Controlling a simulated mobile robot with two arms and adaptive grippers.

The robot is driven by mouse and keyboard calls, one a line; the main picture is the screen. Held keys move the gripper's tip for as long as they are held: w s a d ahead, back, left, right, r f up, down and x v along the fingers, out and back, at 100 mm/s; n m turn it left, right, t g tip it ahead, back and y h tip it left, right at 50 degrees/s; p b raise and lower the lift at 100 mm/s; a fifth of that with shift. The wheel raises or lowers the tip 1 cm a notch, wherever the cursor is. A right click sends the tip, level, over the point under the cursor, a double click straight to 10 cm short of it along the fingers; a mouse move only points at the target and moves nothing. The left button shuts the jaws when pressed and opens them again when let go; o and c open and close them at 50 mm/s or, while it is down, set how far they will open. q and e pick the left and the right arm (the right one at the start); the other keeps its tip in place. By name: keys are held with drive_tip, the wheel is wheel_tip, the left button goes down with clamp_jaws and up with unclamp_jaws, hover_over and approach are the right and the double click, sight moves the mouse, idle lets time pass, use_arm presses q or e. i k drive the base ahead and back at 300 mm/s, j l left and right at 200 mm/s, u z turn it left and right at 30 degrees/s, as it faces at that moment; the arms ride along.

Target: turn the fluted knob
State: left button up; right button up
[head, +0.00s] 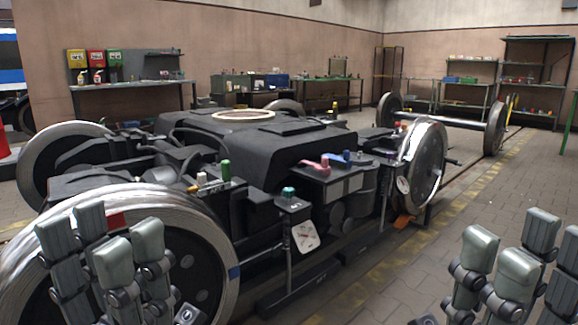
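The fluted knob is probably the small teal knob (288,192) on top of a dark box-like post in front of the bogie, but its flutes are too small to make out. A white dial plate with a red pointer (305,237) hangs below it on the post. My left gripper (102,238) is at the lower left, in front of the near wheel, fingers up, open and empty. My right gripper (524,248) is at the lower right over the paved floor, fingers up, open and empty. Both are well apart from the knob.
A green cylindrical knob (226,171), a pink lever (317,165) and a blue lever (338,160) stand on the bogie nearby. The large near wheel (215,245) is beside my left gripper. Free paved floor (400,270) lies right of the bogie. Shelves and benches line the walls.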

sight(288, 193)
drive_tip(key=i+z, duration=0.1)
drive_tip(key=i, duration=0.8)
drive_tip(key=i+j+z, duration=0.15)
drive_tip(key=i, duration=0.75)
